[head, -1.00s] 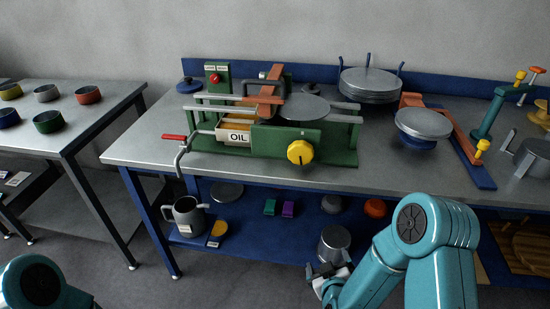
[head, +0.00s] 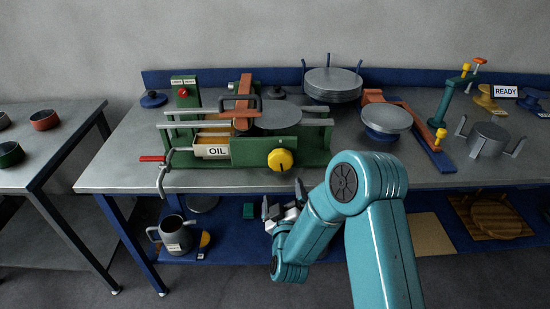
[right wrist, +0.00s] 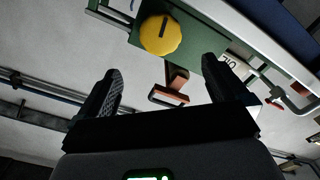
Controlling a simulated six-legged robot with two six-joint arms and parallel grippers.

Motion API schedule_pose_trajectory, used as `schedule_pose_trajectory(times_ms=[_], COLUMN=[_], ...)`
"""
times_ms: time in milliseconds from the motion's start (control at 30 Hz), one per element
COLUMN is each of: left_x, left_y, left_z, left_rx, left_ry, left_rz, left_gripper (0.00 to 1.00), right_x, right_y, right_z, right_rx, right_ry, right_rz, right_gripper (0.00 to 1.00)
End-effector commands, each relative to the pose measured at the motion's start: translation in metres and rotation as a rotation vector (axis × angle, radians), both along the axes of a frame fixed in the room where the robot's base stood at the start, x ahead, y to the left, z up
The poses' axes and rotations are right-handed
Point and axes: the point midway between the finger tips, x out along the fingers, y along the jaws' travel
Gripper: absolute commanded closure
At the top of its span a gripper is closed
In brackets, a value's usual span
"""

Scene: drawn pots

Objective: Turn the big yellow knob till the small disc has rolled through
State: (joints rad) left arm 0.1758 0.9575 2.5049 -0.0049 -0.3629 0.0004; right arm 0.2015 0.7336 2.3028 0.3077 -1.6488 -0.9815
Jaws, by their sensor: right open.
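The big yellow knob (head: 280,160) sits on the front of the green machine (head: 242,152). In the right wrist view the knob (right wrist: 160,35) lies ahead of my fingers and shows a dark line. A grey disc (head: 278,117) lies flat on top of the machine behind the knob; whether it is the task's small disc I cannot tell. My right gripper (head: 282,197) is open and empty, below and in front of the knob, apart from it. In the right wrist view the gripper's fingers (right wrist: 161,70) are spread wide. My left gripper is out of view.
An OIL drawer (head: 212,151) and a red-handled crank (head: 162,172) stick out at the machine's left. A stack of discs (head: 333,84) and a disc on a blue stand (head: 387,119) are to the right. A mug (head: 174,236) stands on the lower shelf.

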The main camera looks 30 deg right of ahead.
Motion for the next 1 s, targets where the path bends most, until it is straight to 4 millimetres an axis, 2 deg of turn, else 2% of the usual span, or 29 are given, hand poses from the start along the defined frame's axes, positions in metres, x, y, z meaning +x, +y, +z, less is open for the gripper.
schedule_pose_trajectory(times_ms=[400, 600, 800, 1000], left_x=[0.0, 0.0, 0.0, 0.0], left_y=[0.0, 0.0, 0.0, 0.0], left_z=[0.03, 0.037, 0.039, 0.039], left_rx=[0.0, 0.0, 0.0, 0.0], left_ry=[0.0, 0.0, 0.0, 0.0], left_rz=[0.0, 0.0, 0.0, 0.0], left_gripper=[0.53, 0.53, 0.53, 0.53], right_x=[0.085, 0.116, 0.129, 0.13], right_y=[-0.05, -0.064, -0.07, -0.071], right_z=[0.003, 0.001, 0.0, 0.0], right_rx=[-0.001, 0.0, 0.0, 0.0], right_ry=[-0.001, 0.0, 0.001, 0.001], right_rz=[0.0, 0.001, 0.004, 0.004], right_gripper=[0.0, 0.0, 0.0, 0.0])
